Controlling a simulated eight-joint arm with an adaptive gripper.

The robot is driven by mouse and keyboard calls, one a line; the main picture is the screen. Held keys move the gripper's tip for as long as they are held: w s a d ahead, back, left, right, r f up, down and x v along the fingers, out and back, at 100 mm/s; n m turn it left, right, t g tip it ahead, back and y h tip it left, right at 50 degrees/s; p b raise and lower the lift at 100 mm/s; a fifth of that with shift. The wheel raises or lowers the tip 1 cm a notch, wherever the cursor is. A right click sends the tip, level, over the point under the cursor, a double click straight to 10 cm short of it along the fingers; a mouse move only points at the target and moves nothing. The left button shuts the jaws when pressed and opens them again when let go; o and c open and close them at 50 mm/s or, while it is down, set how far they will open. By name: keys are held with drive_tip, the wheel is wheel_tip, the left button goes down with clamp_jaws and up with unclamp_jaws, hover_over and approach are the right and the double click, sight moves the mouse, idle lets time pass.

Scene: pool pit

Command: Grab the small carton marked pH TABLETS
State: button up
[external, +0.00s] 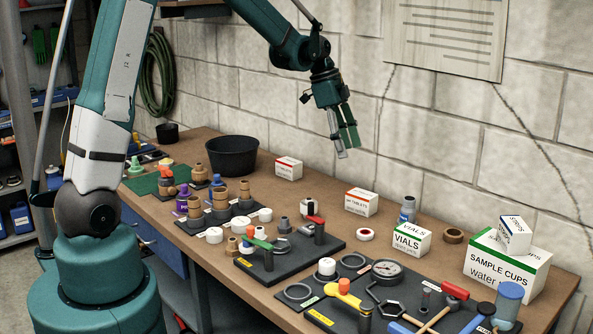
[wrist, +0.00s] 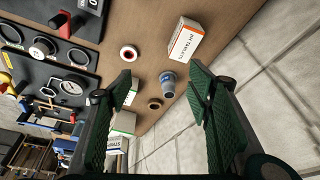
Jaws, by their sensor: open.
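The small pH TABLETS carton (external: 361,202) is white with an orange band. It stands on the wooden bench near the wall, right of the middle in the external view. In the wrist view the carton (wrist: 186,39) lies at the top, ahead of the fingers, with its lettering readable. My gripper (external: 346,143) is in the air above the bench, up and slightly left of the carton, pointing down and apart from it. In the wrist view its two green fingers (wrist: 163,82) are spread wide with nothing held between them.
A red-banded carton (external: 288,168) stands to the left. A grey bottle (external: 407,209), a VIALS carton (external: 411,239) and a SAMPLE CUPS carton (external: 505,264) stand to the right. A red-centred white ring (external: 365,235) lies in front. The wall is close behind.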

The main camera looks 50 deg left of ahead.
sight(360, 192)
drive_tip(key=w+f+m, duration=0.1)
drive_tip(key=w+f, duration=0.1)
drive_tip(key=f, duration=0.2)
drive_tip(key=w+a+f+m, duration=0.1)
drive_tip(key=w+f, duration=0.2)
drive_tip(key=f, duration=0.1)
drive_tip(key=w+f+m+g+h+b, duration=0.1)
drive_tip(key=w+f, duration=0.1)
drive_tip(key=f, duration=0.2)
drive_tip(key=shift+w+a+f+m, duration=0.25)
drive_tip(key=shift+w+a+m, duration=0.05)
drive_tip(key=shift+a, duration=0.1)
drive_tip(key=shift+x, duration=1.3)
drive_tip(key=shift+x, duration=2.65)
drive_tip(key=shift+s+a, duration=0.1)
drive_tip(key=shift+a, duration=0.05)
drive_tip(key=c, duration=1)
